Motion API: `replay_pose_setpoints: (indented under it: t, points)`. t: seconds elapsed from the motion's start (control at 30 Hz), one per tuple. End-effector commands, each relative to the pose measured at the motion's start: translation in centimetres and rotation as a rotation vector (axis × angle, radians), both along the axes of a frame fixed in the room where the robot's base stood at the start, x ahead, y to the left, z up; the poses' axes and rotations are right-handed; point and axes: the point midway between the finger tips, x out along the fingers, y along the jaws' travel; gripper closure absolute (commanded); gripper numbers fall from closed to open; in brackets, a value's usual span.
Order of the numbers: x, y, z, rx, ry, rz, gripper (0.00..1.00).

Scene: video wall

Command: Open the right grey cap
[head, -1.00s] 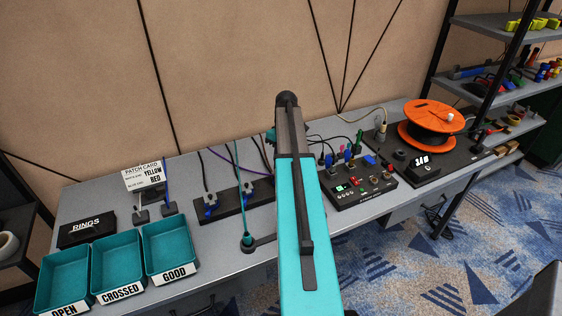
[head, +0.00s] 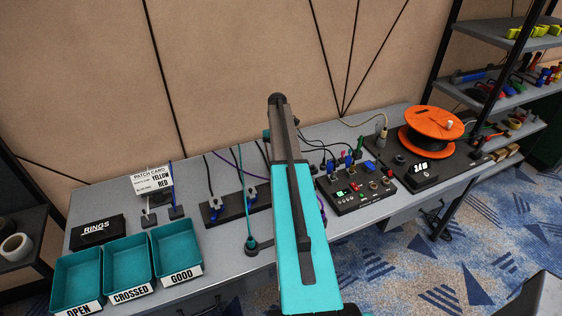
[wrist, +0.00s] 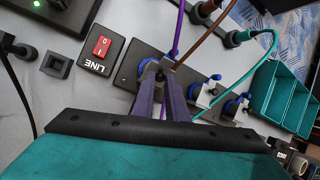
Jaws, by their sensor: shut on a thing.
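A black connector strip (wrist: 128,83) shows in the wrist view, with grey caps and blue rings along it. One grey cap (wrist: 207,93) and another (wrist: 236,108) lie to the right of my gripper there. My gripper (wrist: 160,72) is shut at the strip's near-left socket, beside a blue ring; what it grips, seemingly the right grey cap, is mostly hidden by the fingers. In the head view the strip (head: 233,212) shows two caps; my teal arm (head: 298,215) hides its right end and my gripper.
Teal trays (head: 182,252) stand at the front left of the bench, also in the wrist view (wrist: 287,95). A red LINE switch (wrist: 102,46) is beside the strip. A control box (head: 355,190) and orange reel (head: 431,123) stand right. Several cables hang near my gripper.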

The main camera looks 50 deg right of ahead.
Motion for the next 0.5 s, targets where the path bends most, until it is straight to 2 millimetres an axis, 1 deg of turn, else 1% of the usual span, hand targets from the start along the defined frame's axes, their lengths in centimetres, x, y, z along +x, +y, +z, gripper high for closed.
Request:
replay_pose_setpoints:
  t: [0.03,0.5]
  points:
    - [0.19,-0.16,0.32,0.007,0.017,0.001,1.0]
    - [0.69,-0.28,-0.03,0.043,0.106,0.0,1.0]
